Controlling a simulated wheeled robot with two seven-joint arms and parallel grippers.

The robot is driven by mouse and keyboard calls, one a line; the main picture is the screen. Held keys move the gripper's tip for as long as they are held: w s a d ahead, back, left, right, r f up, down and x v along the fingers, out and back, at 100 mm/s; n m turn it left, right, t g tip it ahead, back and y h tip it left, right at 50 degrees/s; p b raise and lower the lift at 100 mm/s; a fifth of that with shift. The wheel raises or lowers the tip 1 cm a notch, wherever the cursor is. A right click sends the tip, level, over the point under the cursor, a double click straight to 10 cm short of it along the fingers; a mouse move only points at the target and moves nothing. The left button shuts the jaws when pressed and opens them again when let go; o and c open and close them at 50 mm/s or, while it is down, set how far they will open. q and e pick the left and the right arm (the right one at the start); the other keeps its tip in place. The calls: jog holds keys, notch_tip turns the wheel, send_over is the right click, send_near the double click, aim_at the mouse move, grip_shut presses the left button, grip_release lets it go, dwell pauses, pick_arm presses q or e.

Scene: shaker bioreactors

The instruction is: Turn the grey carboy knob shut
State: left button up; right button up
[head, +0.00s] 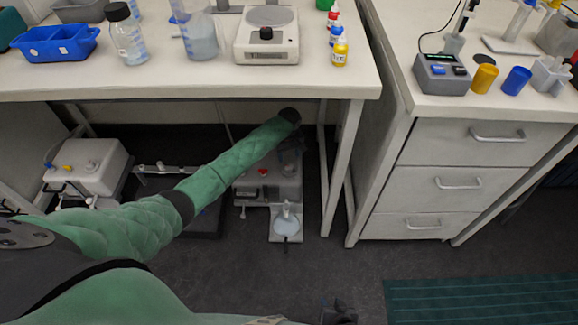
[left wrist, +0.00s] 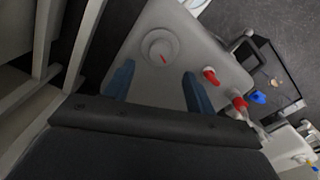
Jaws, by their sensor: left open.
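The grey carboy knob (left wrist: 159,48) is a round pale cap with a short red mark, set on a pale carboy (left wrist: 205,50) in the left wrist view. The red mark lies at a slant. In the head view the pale body (head: 270,185) stands on the floor under the bench, and my left gripper (head: 290,150) hides its back part. My left gripper (left wrist: 159,70) is open, with blue fingers apart. The knob appears just beyond the fingertips, between their lines, and looks untouched. A dark part, probably my right gripper (head: 338,314), shows at the bottom edge; its fingers are unclear.
Another white carboy (head: 85,180) is at left.

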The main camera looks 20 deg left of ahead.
aim_at(289, 166)
pick_arm(q)
notch_tip(289, 166, down, 7)
jog(key=shift+r+b, duration=0.15)
jog(key=shift+b, duration=0.2)
jog(key=c, duration=1)
